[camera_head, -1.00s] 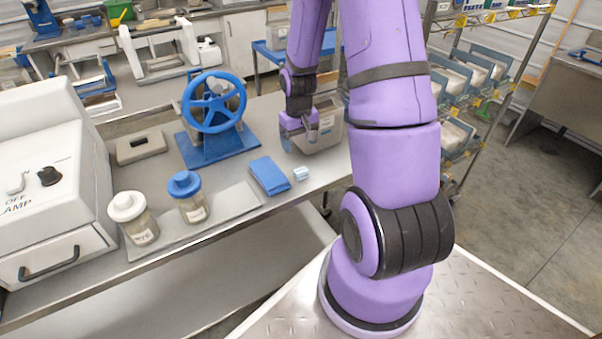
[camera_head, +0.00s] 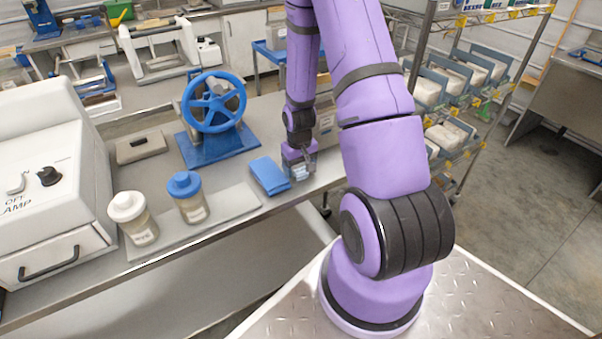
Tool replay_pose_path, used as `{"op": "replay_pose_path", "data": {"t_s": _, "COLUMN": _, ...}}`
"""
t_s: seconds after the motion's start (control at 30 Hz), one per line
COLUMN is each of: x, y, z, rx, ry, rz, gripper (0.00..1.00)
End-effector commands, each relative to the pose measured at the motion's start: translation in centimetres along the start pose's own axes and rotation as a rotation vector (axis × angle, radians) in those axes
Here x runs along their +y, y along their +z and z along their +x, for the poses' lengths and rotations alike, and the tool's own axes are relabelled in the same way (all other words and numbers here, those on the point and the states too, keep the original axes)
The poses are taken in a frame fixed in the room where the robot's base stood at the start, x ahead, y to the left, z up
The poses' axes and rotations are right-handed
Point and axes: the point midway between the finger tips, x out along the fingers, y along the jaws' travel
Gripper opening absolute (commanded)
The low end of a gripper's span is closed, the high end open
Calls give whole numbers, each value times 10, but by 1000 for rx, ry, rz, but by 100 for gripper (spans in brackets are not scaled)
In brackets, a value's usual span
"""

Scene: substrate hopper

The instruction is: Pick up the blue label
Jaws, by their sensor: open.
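A small light-blue and white piece, which looks like the blue label (camera_head: 299,175), lies on the bench near its front edge, just right of a folded blue cloth. My gripper (camera_head: 302,169) is lowered over this piece with its fingers pointing down. The gripper is open, and its fingers are around or just above the piece; I cannot tell whether they touch it. The fingers partly hide the piece.
A blue handwheel press (camera_head: 214,145), a blue-lidded jar (camera_head: 188,197) and a white-lidded jar (camera_head: 133,218) stand further left. A grey bin (camera_head: 327,127) stands behind my gripper.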

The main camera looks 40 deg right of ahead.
Motion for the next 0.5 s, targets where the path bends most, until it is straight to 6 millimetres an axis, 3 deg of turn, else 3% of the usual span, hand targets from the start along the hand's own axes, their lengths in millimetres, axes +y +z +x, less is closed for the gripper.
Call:
{"op": "replay_pose_path", "data": {"t_s": 0.37, "x": 0, "y": 0, "z": 8, "rx": 0, "ry": 0, "rz": 0, "gripper": 74}}
{"op": "replay_pose_path", "data": {"t_s": 0.5, "x": 0, "y": 0, "z": 8, "rx": 0, "ry": 0, "rz": 0, "gripper": 42}}
